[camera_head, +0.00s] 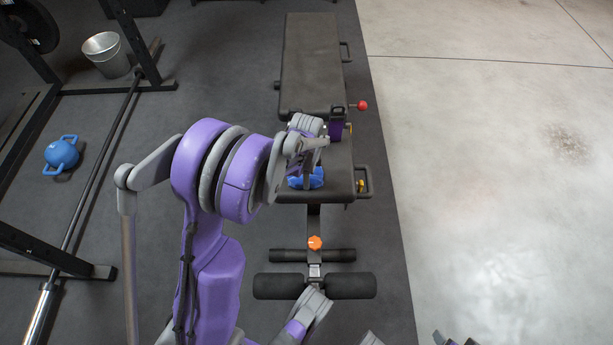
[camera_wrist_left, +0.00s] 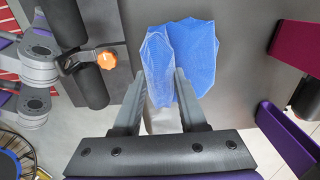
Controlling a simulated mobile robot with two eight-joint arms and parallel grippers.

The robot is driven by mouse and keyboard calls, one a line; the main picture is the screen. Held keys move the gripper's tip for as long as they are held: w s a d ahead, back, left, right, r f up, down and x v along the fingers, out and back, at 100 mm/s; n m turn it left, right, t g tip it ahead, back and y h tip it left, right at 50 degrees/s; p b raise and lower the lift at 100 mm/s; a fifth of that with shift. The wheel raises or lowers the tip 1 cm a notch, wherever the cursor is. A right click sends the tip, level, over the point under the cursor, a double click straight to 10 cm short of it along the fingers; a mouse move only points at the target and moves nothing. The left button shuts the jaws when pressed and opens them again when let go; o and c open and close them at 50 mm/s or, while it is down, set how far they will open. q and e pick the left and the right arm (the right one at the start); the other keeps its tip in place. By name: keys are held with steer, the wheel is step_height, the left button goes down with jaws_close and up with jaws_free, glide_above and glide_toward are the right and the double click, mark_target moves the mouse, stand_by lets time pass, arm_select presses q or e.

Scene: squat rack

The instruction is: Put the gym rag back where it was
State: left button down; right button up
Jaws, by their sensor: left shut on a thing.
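The gym rag is a blue, textured, folded cloth (camera_wrist_left: 198,57). In the left wrist view it stands up from between the two grey fingers of my left gripper (camera_wrist_left: 163,78), which is shut on it. In the head view a part of the rag (camera_head: 307,179) shows below my left gripper (camera_head: 309,163), over the seat of the black bench (camera_head: 312,60). Whether the rag touches the seat I cannot tell. Grey parts at the bottom edge of the head view may belong to my right arm; its jaw state does not show.
A purple item (camera_head: 336,130) stands on the bench close behind my left gripper. An orange knob (camera_head: 315,243) and black foam rollers (camera_head: 279,286) are at the bench's near end.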

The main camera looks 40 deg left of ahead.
arm_select(q)
steer(key=shift+c, duration=2.3)
jaws_free()
steer(key=shift+f, duration=0.1)
step_height(320, 180, up, 11)
steer(key=p, duration=0.4)
steer(key=s+d+r+n+t, duration=0.2)
steer(key=s+d+n, duration=0.3)
steer(key=s+d, duration=0.3)
steer(key=s+d+r+n+t, duration=0.2)
steer(key=s+d+n, duration=0.3)
steer(key=s+d, duration=0.3)
steer(key=shift+s+d+r, duration=0.2)
steer(key=shift+s+r, duration=0.65)
steer(key=shift+s, duration=0.15)
